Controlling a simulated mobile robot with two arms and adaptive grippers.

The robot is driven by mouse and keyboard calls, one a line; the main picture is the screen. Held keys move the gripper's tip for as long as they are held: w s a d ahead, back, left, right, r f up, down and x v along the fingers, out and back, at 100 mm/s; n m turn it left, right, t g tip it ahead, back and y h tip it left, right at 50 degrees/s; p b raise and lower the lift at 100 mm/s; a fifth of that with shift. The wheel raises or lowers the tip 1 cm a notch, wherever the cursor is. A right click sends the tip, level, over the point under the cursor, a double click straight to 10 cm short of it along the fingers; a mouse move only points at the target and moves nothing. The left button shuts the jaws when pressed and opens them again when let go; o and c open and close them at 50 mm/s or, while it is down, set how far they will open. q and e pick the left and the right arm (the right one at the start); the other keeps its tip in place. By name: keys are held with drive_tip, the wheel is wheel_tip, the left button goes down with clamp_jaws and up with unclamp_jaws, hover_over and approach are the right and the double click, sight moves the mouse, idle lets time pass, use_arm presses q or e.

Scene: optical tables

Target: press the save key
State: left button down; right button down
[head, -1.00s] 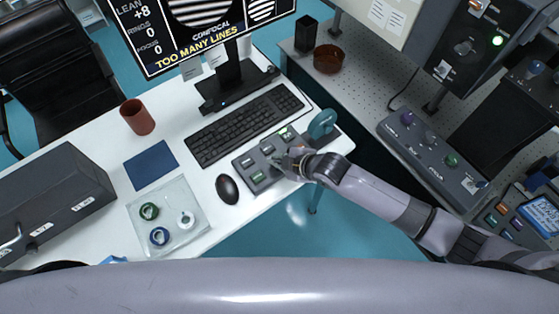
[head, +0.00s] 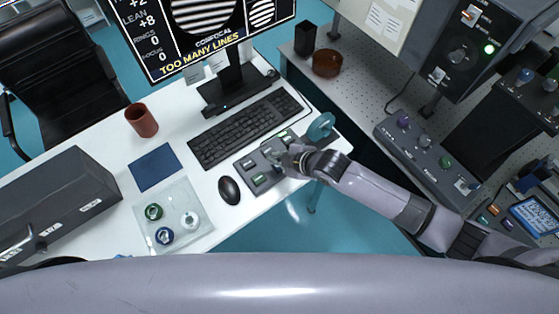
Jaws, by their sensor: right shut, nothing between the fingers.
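A grey key box (head: 257,180) with several green-labelled keys lies on the white desk, right of the black mouse and in front of the keyboard. The key labels are too small to read. My right gripper (head: 277,158) is shut and empty, with its fingertips over the right part of the key box. I cannot tell whether it touches a key, and it hides some of them. The monitor (head: 197,35) reads "TOO MANY LINES". My left gripper is not in view.
On the desk (head: 190,118) are a black keyboard (head: 245,127), a mouse (head: 229,190), a brown cup (head: 141,120), a blue mat (head: 154,167) and a clear tray (head: 178,235) with rings. A teal rounded object (head: 321,126) stands right of the key box. A control box (head: 430,155) is further right.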

sight(278, 167)
wheel_tip(278, 167, up, 4)
drive_tip(key=p, duration=0.2)
drive_tip(key=shift+f+p, duration=0.25)
drive_tip(key=shift+p, duration=0.05)
drive_tip(key=shift+f, duration=0.1)
idle(0.4)
